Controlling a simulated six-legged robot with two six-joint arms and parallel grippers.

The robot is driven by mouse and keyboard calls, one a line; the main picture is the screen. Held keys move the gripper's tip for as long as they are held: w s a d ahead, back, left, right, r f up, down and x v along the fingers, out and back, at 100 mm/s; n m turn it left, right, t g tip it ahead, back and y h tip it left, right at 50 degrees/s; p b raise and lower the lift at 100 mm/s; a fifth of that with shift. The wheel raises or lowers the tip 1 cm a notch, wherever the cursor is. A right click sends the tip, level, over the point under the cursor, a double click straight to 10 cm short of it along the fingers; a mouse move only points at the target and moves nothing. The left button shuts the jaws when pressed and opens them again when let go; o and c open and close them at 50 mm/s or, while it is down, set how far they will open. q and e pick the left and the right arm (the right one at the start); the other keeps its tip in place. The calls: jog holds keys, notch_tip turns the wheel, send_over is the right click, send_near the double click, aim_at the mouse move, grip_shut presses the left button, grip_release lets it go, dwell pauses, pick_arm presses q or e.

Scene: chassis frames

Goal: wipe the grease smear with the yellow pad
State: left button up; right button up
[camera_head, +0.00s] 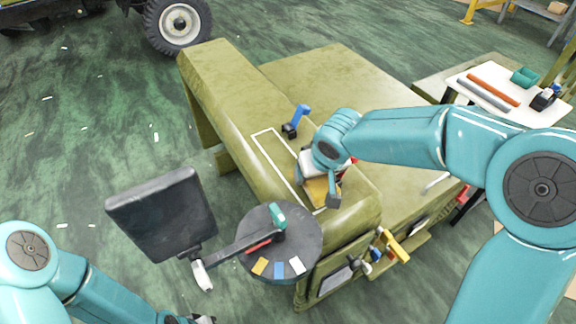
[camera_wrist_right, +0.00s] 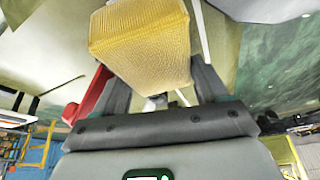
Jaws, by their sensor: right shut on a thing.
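My right gripper (camera_head: 325,190) is shut on the yellow pad (camera_head: 316,190), over the near part of the olive chassis beam. In the right wrist view the pad (camera_wrist_right: 142,45) is a ribbed yellow block between the two dark fingers. I cannot tell whether the pad touches the beam. A white outlined rectangle (camera_head: 264,133) is on the beam's top, partly covered by my right gripper. I cannot make out the grease smear; it may be hidden there. My left gripper (camera_head: 200,319) is only partly in view at the bottom edge, and its jaws cannot be read.
A blue and black tool (camera_head: 297,118) stands on the beam beside the outline. A dark round stand (camera_head: 300,235) with coloured cards and a black screen (camera_head: 162,215) are in front. A red thing (camera_wrist_right: 88,97) is close beside the right gripper. A white table (camera_head: 500,108) stands at back right.

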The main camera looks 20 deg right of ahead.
jog(key=shift+d+n+y, duration=0.1)
jog(key=shift+n+y, duration=0.2)
jog(key=shift+n, duration=0.6)
jog(key=shift+s+f+n+y, duration=0.1)
jog(key=shift+n+y, duration=0.3)
jog(key=shift+n, duration=0.2)
